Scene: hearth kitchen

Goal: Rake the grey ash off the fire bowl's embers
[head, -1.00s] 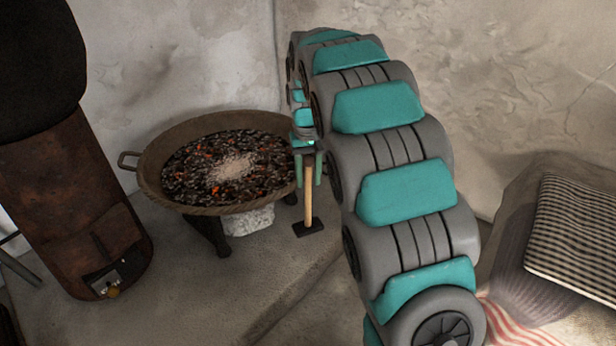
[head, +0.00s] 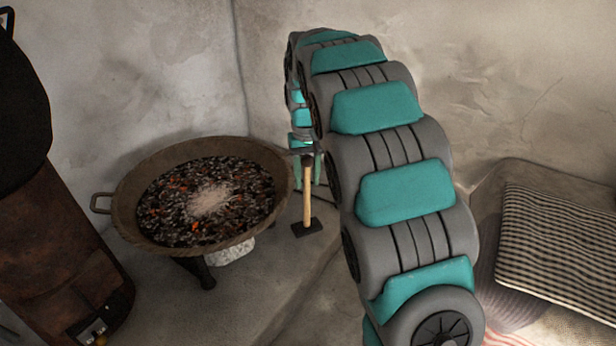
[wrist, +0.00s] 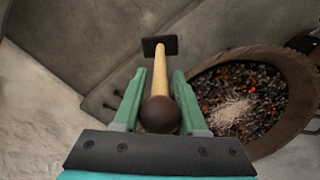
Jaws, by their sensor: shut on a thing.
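The fire bowl (head: 131,228) is a wide, dark rusty pan on legs, left of my arm in the head view. It holds dark coals with orange embers (head: 160,211). A pale grey ash patch (head: 210,201) lies near the middle of the coals. My gripper (head: 307,176) is shut on the wooden handle of a rake (head: 307,200), which hangs upright with its dark flat head down, beside the bowl's right side. In the wrist view, my gripper (wrist: 157,95) has the rake (wrist: 157,75) between its green fingers. The bowl's rim (wrist: 280,52) and ash (wrist: 230,113) show at right there.
A rusty stove (head: 50,250) stands left of the bowl. A pale stone block (head: 231,251) sits under the bowl. Plaster walls close in behind. A cushioned seat with a checked cloth (head: 555,235) is at right. Bare floor lies in front of the bowl.

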